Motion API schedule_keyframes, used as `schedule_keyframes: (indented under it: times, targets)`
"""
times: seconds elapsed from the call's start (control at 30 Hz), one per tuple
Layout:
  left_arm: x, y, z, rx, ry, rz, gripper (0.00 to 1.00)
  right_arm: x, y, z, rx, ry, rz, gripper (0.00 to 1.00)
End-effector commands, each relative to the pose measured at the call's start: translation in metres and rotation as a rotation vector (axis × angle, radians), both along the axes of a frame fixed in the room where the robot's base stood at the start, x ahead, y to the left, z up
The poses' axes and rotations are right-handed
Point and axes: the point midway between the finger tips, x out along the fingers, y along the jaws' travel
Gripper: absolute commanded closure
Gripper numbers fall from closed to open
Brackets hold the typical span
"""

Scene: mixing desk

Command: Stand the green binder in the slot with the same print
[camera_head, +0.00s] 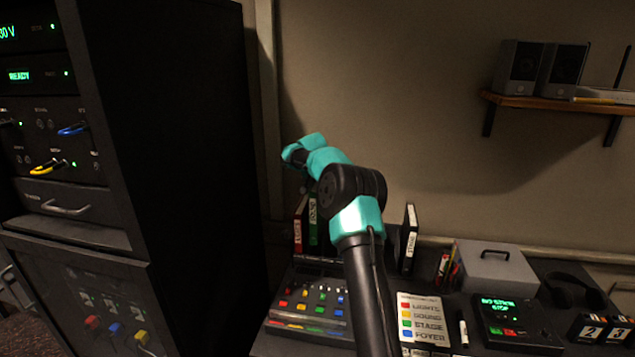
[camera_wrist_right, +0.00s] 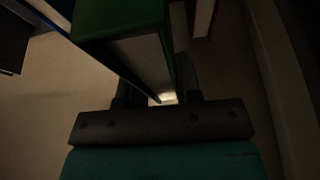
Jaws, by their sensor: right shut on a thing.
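The green binder (camera_wrist_right: 122,25) is between the dark fingers of my right gripper (camera_wrist_right: 157,94) in the right wrist view, and the gripper is shut on it. In the head view a strip of the green binder (camera_head: 314,224) with pale print shows beside a red binder (camera_head: 298,226), behind the mixing desk. My right arm covers the rest of it and hides the right gripper there. A dark binder with a white label (camera_head: 408,241) stands right of my arm. I cannot make out the slots or their prints. My left gripper is in neither view.
A mixing desk (camera_head: 318,304) with coloured buttons lies in front of the binders. A colour label card (camera_head: 421,319), a marker (camera_head: 463,333), a grey box (camera_head: 494,268) and a display unit (camera_head: 508,318) are to the right. A tall black rack (camera_head: 180,140) bounds the left.

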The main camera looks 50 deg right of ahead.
Motion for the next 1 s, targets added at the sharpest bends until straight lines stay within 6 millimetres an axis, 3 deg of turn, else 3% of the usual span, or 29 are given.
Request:
schedule_keyframes:
  times: [1.0]
  targets:
    - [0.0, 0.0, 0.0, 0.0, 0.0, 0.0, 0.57, 0.0, 0.0, -0.061, -0.001, -0.001, 0.0, 1.0]
